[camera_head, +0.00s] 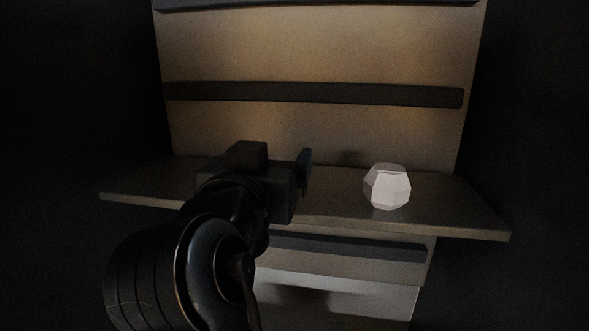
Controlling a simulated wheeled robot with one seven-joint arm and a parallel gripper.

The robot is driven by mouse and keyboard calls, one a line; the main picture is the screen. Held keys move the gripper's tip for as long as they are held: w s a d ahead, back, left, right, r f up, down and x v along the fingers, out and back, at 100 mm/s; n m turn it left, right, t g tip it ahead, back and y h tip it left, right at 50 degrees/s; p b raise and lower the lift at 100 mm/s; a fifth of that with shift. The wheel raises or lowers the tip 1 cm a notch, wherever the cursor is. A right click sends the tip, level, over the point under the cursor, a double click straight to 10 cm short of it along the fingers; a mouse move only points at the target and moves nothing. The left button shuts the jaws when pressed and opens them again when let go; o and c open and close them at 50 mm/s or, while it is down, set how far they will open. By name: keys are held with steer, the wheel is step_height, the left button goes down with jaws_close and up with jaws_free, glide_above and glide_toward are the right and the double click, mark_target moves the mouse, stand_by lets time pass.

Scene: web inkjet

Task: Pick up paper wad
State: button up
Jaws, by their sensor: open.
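The paper wad (387,187) is a pale, many-faced lump. It rests on the right half of a brown shelf-like ledge, near its front edge. My gripper (305,172) is to the left of the wad, over the ledge, with a clear gap between them. One dark finger shows at its right side; the rest of the jaws is hidden behind the wrist. My gripper is open, and nothing shows in it. My dark arm comes up from the lower left.
The ledge (460,208) juts out from an upright brown panel (310,50) with a dark horizontal bar (315,94) across it. Below the ledge are another dark bar (350,246) and a paler front (345,300). The ledge is bare to the right of the wad. The surroundings are dark.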

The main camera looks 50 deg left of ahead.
steer(key=c, duration=1)
steer(key=shift+c, duration=0.2)
steer(key=shift+r, duration=0.1)
